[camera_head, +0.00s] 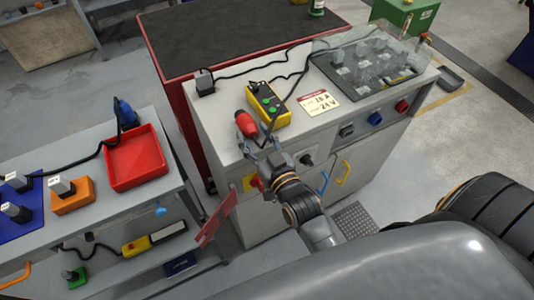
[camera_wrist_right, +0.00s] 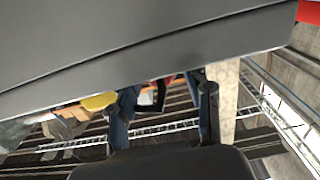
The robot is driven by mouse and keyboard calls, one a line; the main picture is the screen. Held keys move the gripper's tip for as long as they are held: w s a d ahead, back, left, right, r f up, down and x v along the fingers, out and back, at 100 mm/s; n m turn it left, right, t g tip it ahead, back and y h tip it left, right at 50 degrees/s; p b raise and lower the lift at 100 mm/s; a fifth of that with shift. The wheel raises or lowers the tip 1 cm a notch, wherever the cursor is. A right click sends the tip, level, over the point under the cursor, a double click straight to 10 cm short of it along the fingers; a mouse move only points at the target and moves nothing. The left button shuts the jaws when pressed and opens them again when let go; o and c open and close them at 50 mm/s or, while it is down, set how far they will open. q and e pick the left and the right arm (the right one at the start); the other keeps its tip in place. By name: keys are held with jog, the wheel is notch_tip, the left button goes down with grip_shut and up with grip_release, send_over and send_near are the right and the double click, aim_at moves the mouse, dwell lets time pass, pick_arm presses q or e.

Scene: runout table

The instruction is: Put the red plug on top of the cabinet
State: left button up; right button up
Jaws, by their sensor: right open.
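The red plug (camera_head: 246,125), with a dark end, lies on the pale top of the cabinet (camera_head: 221,117), near its left front edge. My right gripper (camera_head: 259,144) is open at the cabinet's front edge, just in front of the plug. I cannot tell whether its fingers touch the plug. In the right wrist view the open fingers (camera_wrist_right: 166,105) stand apart with nothing clearly held between them. A large grey surface fills the top of that view, and the plug cannot be made out there. My left gripper is out of view.
A yellow control box (camera_head: 268,104) with green buttons and a black cable lie behind the plug. A label card (camera_head: 319,103) and a clear-covered component tray (camera_head: 345,68) are to the right. A bench with a red bin (camera_head: 137,158) stands at left.

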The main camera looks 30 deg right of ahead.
jog(key=s, duration=0.8)
jog(key=shift+s+b, duration=0.25)
jog(key=shift+b, duration=0.2)
jog(key=shift+d, duration=0.1)
jog(key=s+a+f+g, duration=0.1)
jog(key=s+f+g, duration=0.2)
jog(key=f, duration=0.8)
jog(key=s+a+f+n+g+y, duration=0.1)
jog(key=s+f+g, duration=0.15)
jog(key=f, duration=0.95)
jog(key=s+a+f+g, duration=0.1)
jog(key=s+f+g, duration=0.15)
jog(key=f, duration=0.85)
jog(key=s+d+f+g, duration=0.4)
jog(key=s+f, duration=0.5)
jog(key=s, duration=0.3)
jog(key=s+d+f+n+g+h, duration=0.1)
jog(key=s+d+f+g, duration=0.3)
jog(key=s+f, duration=0.6)
jog(key=shift+s+f+g+h, duration=0.3)
jog(key=shift+s+g, duration=0.2)
jog(key=shift+s, duration=0.5)
